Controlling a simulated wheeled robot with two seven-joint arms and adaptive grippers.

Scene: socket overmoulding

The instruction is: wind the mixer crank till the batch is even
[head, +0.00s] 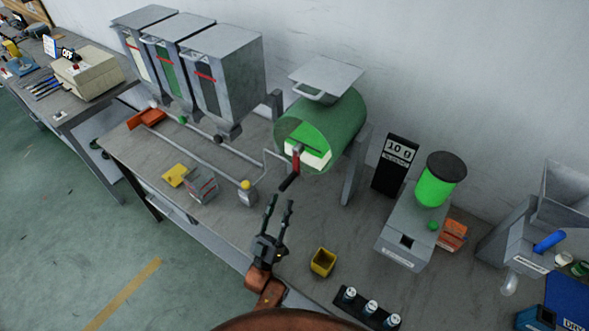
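The mixer is a green see-through drum (346,122) on grey supports at the back of the bench, with a grey lid on top. White material (312,156) shows inside its round front, next to green; I cannot tell how well they are mixed. The crank on the drum's front has a red arm (296,157) and a dark handle (289,182) pointing down toward the front. My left gripper (280,202) is open and empty, its two fingers apart. My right gripper is not in view.
Three grey hoppers (222,85) stand at the back left. A yellow cup (323,262) stands to the right of my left gripper. A black scale display (394,165) and a dispenser with a green cylinder (436,185) are to the right. A black rack (367,309) is at the front edge.

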